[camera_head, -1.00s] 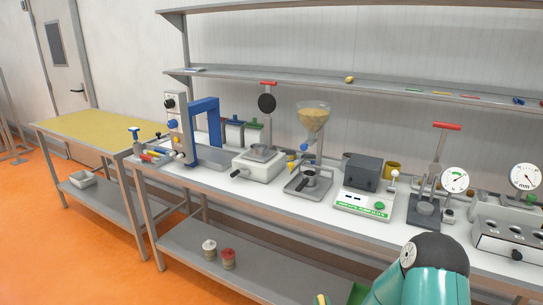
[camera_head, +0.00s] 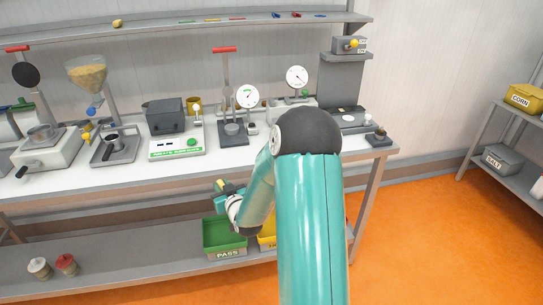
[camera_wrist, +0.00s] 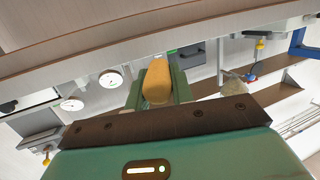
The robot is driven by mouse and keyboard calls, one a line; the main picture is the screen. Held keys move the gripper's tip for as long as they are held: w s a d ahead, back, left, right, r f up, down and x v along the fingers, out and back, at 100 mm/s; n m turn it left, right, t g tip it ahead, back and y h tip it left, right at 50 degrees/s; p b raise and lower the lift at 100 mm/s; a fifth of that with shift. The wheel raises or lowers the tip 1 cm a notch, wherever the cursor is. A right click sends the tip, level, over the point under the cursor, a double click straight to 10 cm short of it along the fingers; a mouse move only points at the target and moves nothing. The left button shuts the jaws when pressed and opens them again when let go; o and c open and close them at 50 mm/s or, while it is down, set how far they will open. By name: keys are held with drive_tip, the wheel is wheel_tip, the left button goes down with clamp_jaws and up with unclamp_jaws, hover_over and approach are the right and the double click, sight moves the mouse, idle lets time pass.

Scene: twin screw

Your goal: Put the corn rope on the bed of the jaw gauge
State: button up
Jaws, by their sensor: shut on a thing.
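My gripper (camera_head: 226,187) is below the front edge of the bench in the head view, in front of the lower shelf. It is shut on a blunt yellow-orange piece, the corn rope (camera_wrist: 157,80), which lies between the two green fingers in the wrist view. Only a small part of it shows in the head view. Two instruments with round white dials stand on the bench: a press with a red handle and a dial (camera_head: 248,97), and a dial gauge (camera_head: 297,76) to its right. I cannot tell for sure which is the jaw gauge. My arm hides the right one's bed.
The bench front edge (camera_head: 190,172) lies between my gripper and the instruments. A grey box-shaped tester (camera_head: 166,116) stands left of the press. A green PASS bin (camera_head: 224,234) and a yellow bin (camera_head: 266,232) sit on the lower shelf. Orange floor is clear at right.

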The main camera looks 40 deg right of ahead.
drive_tip(key=s+d+r+m+g+h, duration=0.1)
drive_tip(key=s+d+r, duration=0.3)
drive_tip(key=d, duration=0.5)
drive_tip(key=s+d+r+m+h, duration=0.2)
drive_tip(key=s+d+r, duration=0.3)
drive_tip(key=d+r, duration=0.4)
drive_tip(key=shift+d+r+g+h, duration=0.3)
drive_tip(key=shift+d+g+h, duration=0.1)
drive_tip(key=shift+d+h, duration=0.3)
